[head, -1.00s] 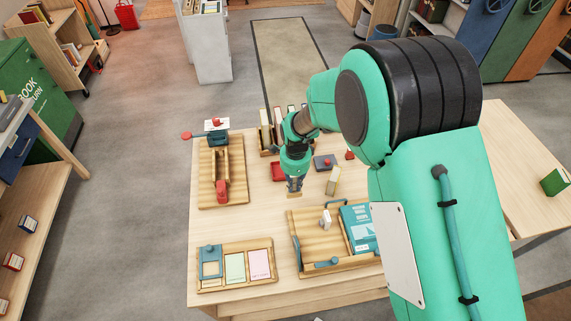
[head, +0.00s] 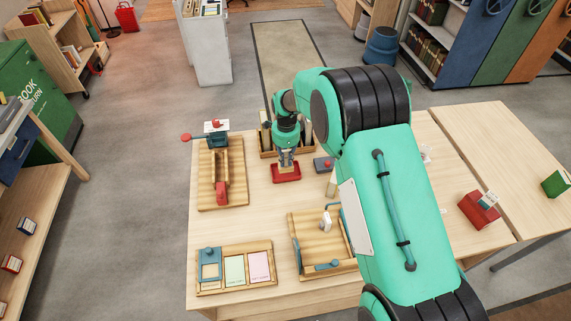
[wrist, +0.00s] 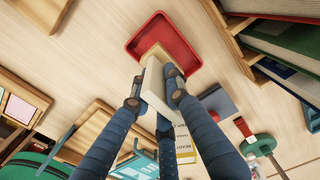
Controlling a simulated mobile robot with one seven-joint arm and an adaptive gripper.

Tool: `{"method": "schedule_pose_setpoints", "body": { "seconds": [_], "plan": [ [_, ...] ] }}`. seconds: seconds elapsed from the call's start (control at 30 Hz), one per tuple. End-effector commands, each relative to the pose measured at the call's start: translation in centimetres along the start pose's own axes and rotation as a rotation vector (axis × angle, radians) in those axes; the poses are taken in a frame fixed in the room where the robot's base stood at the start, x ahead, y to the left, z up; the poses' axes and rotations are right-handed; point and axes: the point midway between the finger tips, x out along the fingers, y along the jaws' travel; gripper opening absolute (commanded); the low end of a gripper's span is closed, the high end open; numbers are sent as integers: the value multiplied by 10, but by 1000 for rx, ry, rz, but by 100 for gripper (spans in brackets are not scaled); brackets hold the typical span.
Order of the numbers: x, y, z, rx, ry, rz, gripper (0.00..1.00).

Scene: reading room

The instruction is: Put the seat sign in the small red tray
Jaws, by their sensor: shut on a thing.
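My gripper (head: 287,165) points down over the small red tray (head: 275,177) in the head view. In the wrist view my gripper (wrist: 154,92) is shut on the seat sign (wrist: 153,79), a pale piece with a tan wooden end. The fingers hide part of it. That end overlaps the red tray (wrist: 158,32) in the picture. I cannot tell whether it touches the tray floor. In the head view the sign is small between the fingers and tray.
A grey block with a red knob (head: 323,165) stands just right of the tray. Behind it is a wooden book rack (head: 268,153). A long wooden tray (head: 207,192) lies left, a larger wooden tray (head: 311,238) in front. Bare table lies between them.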

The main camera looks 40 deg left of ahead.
Motion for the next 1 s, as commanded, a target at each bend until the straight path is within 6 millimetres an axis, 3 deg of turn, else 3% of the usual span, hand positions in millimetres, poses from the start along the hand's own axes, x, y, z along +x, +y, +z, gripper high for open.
{"method": "schedule_pose_setpoints", "body": {
  "seconds": [0.53,0.83,1.0],
  "plan": [
    [2,-8,0,0,0,0,0],
    [31,-8,0,0,0,1,0],
    [35,-8,0,0,0,-1,0]
  ]
}}
